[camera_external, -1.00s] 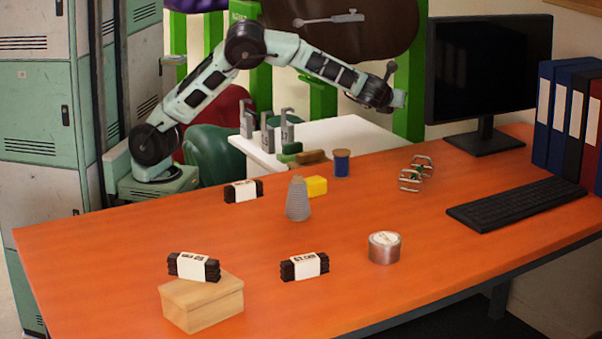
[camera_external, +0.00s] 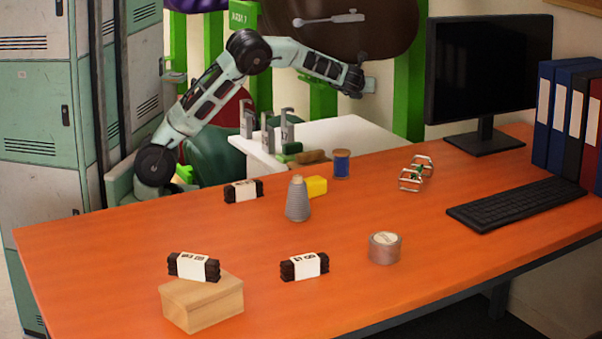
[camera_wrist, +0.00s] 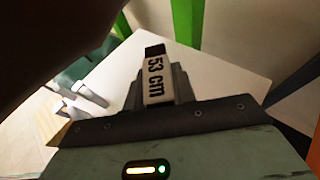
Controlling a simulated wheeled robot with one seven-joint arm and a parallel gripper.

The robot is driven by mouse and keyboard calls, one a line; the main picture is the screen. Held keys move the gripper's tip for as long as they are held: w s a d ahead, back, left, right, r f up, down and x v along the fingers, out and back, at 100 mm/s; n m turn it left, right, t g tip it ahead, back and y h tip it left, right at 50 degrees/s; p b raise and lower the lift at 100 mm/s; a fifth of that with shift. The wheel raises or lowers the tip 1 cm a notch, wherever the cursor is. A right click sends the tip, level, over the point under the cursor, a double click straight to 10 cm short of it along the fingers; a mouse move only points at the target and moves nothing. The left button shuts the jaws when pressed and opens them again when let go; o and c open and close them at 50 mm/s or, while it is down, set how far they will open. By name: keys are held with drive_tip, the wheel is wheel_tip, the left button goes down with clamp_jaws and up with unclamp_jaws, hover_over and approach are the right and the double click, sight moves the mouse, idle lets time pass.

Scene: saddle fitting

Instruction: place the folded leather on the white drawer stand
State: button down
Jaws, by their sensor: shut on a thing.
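My gripper (camera_wrist: 158,85) is shut on a folded leather bundle, whose white band (camera_wrist: 155,80) reads "53 cm" and whose dark end shows in the wrist view. In the external view my gripper (camera_external: 366,84) is high above the back right part of the white drawer stand (camera_external: 350,130), clear of its top. The bundle is too small to make out there. The stand's pale top (camera_wrist: 220,75) also shows beyond the fingers in the wrist view. Three similar banded dark bundles lie apart: one on the table's back left (camera_external: 243,190), one on a wooden box (camera_external: 193,267), one at the front (camera_external: 304,266).
Metal clamps (camera_external: 287,127) and a brush (camera_external: 312,156) occupy the stand's left and front. Its right part looks clear. On the orange table (camera_external: 420,235) are a grey cone (camera_external: 298,200), a blue spool (camera_external: 341,163) and tape (camera_external: 384,248). A monitor (camera_external: 490,80) stands at the right.

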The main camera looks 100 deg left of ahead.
wheel_tip(320, 180, down, 19)
drive_tip(key=shift+f+b, duration=0.15)
drive_tip(key=shift+b, duration=0.85)
drive_tip(key=shift+f+b, duration=0.9)
drive_tip(key=shift+f, duration=1.75)
drive_tip(key=shift+f, duration=0.2)
drive_tip(key=c, duration=1.1)
unclamp_jaws()
drive_tip(key=shift+c, duration=0.2)
